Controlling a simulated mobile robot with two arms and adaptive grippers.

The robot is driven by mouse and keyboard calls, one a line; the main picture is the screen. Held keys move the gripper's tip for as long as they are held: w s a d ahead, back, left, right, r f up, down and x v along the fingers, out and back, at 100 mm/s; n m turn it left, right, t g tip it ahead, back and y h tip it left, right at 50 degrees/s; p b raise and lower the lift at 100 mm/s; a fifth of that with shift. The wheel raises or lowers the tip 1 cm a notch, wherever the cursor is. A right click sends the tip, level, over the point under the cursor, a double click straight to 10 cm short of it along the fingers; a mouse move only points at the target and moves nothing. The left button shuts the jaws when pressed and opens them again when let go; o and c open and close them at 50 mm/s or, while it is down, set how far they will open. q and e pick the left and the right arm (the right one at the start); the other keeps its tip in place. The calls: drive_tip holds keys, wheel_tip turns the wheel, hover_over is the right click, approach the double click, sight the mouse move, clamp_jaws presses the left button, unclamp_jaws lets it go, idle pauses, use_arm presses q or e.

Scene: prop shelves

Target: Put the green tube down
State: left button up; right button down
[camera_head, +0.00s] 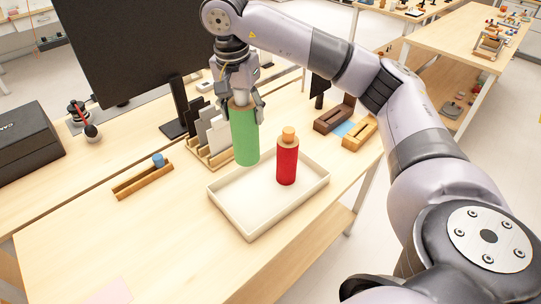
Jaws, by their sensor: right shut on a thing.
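The green tube (245,138) is upright, with a brown top, in my right gripper (243,105). The gripper is shut around its upper part from above. The tube's lower end overlaps the back left corner of the white tray (246,232) in the picture; I cannot tell whether it touches anything. A red bottle (287,164) with an orange cap stands upright in the tray, to the right of the tube and apart from it. My left gripper is not in view.
A wooden rack with grey and white cards (203,128) stands just left of the tube. A wooden holder with a blue piece (143,181) lies further left. A monitor (125,45) stands behind. Wooden blocks (359,132) lie right of the tray. The front left table is mostly clear.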

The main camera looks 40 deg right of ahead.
sight(250, 157)
drive_tip(key=shift+w+d+r+m, duration=0.15)
drive_tip(key=shift+d+m, duration=0.15)
drive_tip(key=shift+d, duration=0.1)
drive_tip(key=shift+d+f, duration=0.1)
drive_tip(key=shift+f, duration=0.15)
wheel_tip(250, 157, down, 8)
drive_tip(key=shift+r+b, duration=0.25)
drive_tip(key=shift+b, duration=0.25)
wheel_tip(250, 157, down, 6)
drive_tip(key=shift+f+p, duration=0.25)
drive_tip(key=shift+p, duration=0.5)
drive_tip(key=shift+f, duration=0.6)
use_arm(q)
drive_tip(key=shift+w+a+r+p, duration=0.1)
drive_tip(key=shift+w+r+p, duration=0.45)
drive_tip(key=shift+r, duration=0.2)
use_arm(e)
wheel_tip(250, 157, down, 4)
drive_tip(key=shift+f, duration=0.1)
